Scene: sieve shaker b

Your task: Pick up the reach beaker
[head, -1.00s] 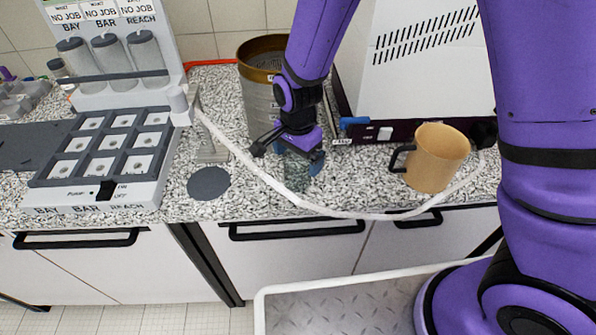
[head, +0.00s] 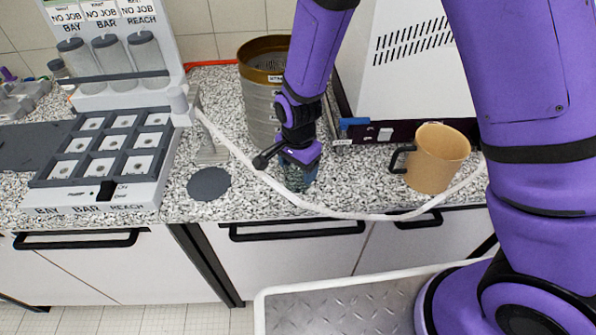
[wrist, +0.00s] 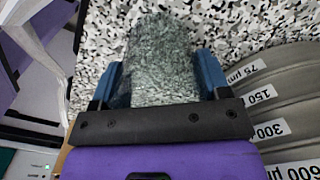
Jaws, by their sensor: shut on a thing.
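The beaker (wrist: 160,62) is clear glass, and the speckled counter shows through it. In the wrist view it sits between the two blue fingers of my gripper (wrist: 160,80), which is shut on it. In the head view my gripper (head: 298,172) is low over the counter, in front of the sieve stack. There the beaker (head: 294,184) is mostly hidden by the gripper and hard to make out. No name label on it is readable. I cannot tell whether its base touches the counter.
The sieve stack (head: 262,105) stands close behind my gripper. A white hose (head: 345,214) curves along the counter's front. A tan mug (head: 437,160) stands to the right. A dark round disc (head: 209,184) and a labelled rack (head: 105,155) lie left. A white machine (head: 415,65) stands behind.

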